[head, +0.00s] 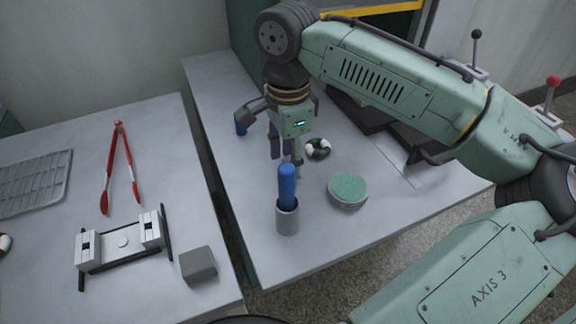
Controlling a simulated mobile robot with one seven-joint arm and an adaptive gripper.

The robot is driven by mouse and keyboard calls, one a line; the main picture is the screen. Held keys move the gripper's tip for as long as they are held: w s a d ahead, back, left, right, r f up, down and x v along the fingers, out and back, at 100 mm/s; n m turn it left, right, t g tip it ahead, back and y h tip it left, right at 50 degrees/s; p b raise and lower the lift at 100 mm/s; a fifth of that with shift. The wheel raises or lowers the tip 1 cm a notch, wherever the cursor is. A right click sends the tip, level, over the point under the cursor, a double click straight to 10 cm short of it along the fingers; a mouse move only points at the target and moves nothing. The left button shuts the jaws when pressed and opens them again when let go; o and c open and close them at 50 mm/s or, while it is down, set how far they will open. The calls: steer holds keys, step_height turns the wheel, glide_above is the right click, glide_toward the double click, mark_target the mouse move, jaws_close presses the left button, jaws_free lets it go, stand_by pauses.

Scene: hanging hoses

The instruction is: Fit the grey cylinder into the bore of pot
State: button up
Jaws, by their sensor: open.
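My gripper (285,160) is open above the right table, pointing down, with nothing visibly held between its fingers. Just in front of its fingers in the picture, a light grey cylindrical cup (287,219) stands upright near the table's front edge. A blue rod (287,184) stands in the cup, its upper part sticking out. A round piece with a green top (348,188) and a grey side lies to the right. I cannot tell for certain which piece is the grey cylinder and which is the pot.
A small black-and-white ring (317,150) lies right of the gripper; a blue piece (241,128) is behind it at left. The left table, across a gap, has red tongs (119,165), a rack (32,182), a fixture (123,241) and a grey block (198,265).

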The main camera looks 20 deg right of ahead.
steer(key=shift+c, duration=0.5)
jaws_close()
steer(key=shift+r, duration=0.1)
